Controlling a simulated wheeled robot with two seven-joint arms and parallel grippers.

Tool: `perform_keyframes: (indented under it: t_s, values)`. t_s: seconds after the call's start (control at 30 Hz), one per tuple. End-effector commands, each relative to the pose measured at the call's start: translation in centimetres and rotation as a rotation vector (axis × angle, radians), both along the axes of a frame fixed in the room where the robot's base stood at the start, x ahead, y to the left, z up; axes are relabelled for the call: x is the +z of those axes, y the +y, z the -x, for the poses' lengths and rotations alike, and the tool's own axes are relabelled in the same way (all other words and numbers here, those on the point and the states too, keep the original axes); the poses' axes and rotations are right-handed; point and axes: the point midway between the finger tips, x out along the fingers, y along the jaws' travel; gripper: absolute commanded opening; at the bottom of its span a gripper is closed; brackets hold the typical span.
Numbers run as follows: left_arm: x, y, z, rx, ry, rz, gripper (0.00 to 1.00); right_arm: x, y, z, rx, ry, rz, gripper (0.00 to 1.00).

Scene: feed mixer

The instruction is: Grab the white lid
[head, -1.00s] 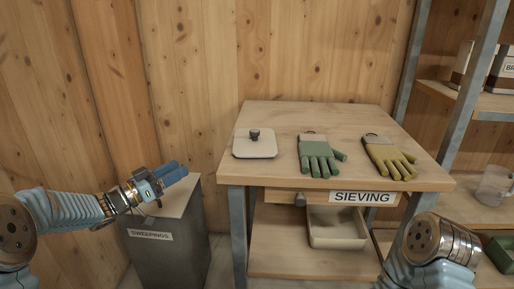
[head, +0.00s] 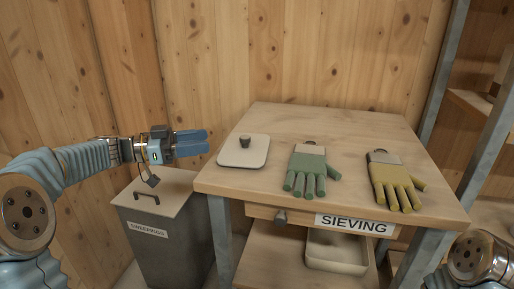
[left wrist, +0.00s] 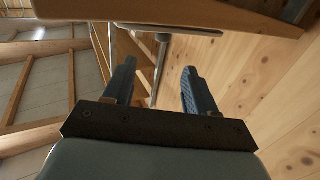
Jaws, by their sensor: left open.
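The white lid (head: 244,152), a flat rounded square with a dark knob on top, lies on the left part of the wooden table (head: 330,118). My left gripper (head: 206,142) is open and empty, just left of the lid, with its blue fingers pointing right towards the knob. A gap remains between the fingertips and the knob. In the left wrist view the two fingers (left wrist: 160,82) stand apart with nothing between them. A pale strip near the top there may be the lid's edge. My right gripper is out of view.
A green glove (head: 310,170) and a yellow glove (head: 394,181) lie right of the lid. A grey sweepings bin (head: 170,245) stands below my left gripper. A tray (head: 337,252) sits on the lower shelf under the SIEVING label (head: 354,225).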

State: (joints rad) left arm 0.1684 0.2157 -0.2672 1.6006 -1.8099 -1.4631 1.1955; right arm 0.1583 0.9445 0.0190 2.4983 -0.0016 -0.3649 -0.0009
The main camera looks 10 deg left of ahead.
Motion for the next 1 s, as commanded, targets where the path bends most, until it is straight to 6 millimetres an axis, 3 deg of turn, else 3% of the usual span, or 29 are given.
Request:
perform_keyframes:
  t_s: [0.2,0.47,0.7,1.0]
  values:
    - [-0.1,-4.3,-2.0,-0.003,0.0,0.0,0.57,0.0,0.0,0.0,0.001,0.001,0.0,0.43]
    - [-0.2,-6.6,-3.3,-0.001,0.001,0.0,0.57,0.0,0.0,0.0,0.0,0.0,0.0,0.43]
    - [-0.6,-9.8,-5.1,-0.002,0.0,0.001,0.57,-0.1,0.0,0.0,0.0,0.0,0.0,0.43]
    - [-0.6,-10.6,-5.6,0.0,0.0,0.001,0.57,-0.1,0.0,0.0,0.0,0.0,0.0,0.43]
